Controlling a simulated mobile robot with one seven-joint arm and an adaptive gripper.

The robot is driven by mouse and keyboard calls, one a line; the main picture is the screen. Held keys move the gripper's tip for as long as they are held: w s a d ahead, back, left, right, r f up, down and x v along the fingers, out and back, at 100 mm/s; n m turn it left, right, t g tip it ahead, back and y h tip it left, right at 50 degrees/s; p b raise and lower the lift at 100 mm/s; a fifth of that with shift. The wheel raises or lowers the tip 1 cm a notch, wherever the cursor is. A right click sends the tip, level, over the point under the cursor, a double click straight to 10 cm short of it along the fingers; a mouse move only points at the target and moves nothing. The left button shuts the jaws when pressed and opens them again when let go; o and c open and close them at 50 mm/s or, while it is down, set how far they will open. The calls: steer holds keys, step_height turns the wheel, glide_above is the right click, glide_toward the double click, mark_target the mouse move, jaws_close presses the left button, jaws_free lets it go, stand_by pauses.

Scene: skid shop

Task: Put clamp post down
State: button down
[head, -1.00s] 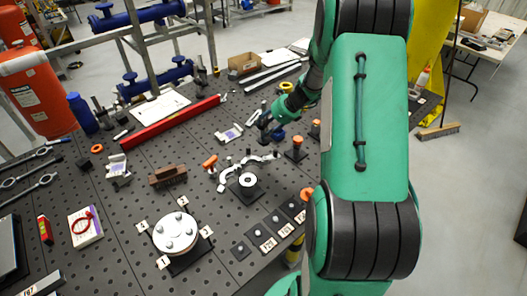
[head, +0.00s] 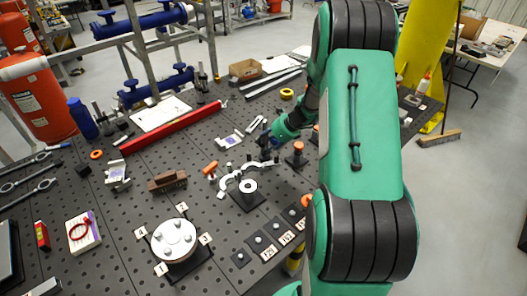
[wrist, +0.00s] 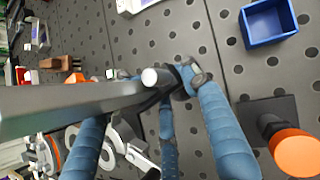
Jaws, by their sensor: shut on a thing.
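My gripper (wrist: 165,82) is shut on the clamp post (wrist: 70,108), seen in the wrist view as a grey bar reaching in from the left edge, with a pale round end. Blue fingers surround its end; whether it touches the table cannot be told. In the head view my gripper (head: 267,141) is low over the perforated table (head: 110,225), just behind a curved silver clamp piece (head: 245,172). The post is hard to make out there. The silver clamp (wrist: 122,140) also shows below the bar in the wrist view.
A post with an orange knob (head: 298,148) stands just right of my gripper; its knob (wrist: 296,152) is close in the wrist view. A blue bin (wrist: 268,22) lies beyond. A round flange (head: 174,238), a brown block (head: 167,180) and a red beam (head: 170,126) are left.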

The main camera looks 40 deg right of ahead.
steer(key=shift+f, duration=1.35)
steer(key=shift+f+b, duration=0.2)
steer(key=shift+b, duration=0.1)
steer(key=c, duration=0.9)
jaws_free()
steer(key=shift+r, duration=0.2)
steer(key=p+v, duration=0.2)
steer(key=v, duration=1)
